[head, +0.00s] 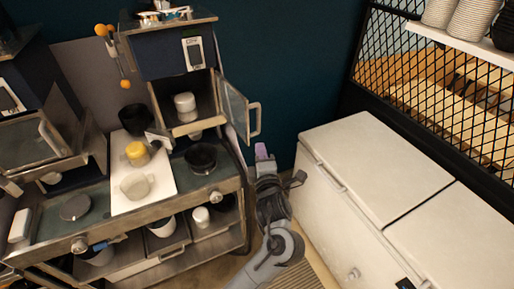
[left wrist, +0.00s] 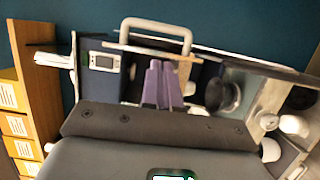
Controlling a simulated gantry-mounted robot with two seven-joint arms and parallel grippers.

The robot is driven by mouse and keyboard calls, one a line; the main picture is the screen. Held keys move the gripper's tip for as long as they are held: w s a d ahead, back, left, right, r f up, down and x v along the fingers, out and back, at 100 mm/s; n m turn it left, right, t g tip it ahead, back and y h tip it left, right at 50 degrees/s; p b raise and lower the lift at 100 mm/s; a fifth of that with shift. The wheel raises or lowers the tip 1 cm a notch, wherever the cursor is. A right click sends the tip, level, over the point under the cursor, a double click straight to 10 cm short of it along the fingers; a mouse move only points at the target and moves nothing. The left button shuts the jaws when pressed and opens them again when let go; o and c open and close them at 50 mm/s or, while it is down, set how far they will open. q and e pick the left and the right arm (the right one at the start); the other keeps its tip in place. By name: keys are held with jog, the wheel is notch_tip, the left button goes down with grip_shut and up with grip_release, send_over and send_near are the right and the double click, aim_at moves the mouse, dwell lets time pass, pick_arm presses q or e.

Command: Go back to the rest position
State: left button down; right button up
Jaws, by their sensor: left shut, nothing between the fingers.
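My left gripper (head: 263,153) is in the head view, right of the counter and just below the open glass door (head: 236,107) of a small oven-like cabinet (head: 172,92). Its purple fingers are together and empty; they also show close up in the left wrist view (left wrist: 162,72). There, the door's metal handle (left wrist: 155,26) appears just beyond the fingertips; I cannot tell the gap. My right gripper is in neither view.
A white board (head: 155,196) on the counter bears a yellow item (head: 137,152) and a pale bowl (head: 135,187). A dark bowl (head: 201,157) stands beside it. A white container (head: 185,102) sits inside the cabinet. A white chest (head: 375,170) stands at right.

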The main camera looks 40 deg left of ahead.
pick_arm(q)
jog(key=s+a+f+m+g+h+p, duration=0.15)
jog(key=s+f+m+h+p, duration=0.5)
jog(key=s+f, duration=0.65)
jog(key=s+d+m+g+h+p, duration=0.1)
jog(key=s+d+m+g+h, duration=0.2)
jog(key=s+m, duration=0.6)
jog(key=s+d+m+g+h+p, duration=0.2)
jog(key=s+d+m+g, duration=0.3)
jog(key=m, duration=0.8)
jog(key=s+d+h, duration=0.1)
jog(key=s+d, duration=0.2)
jog(key=s, duration=0.1)
jog(key=shift+s+f, duration=0.25)
jog(key=shift+s, duration=0.15)
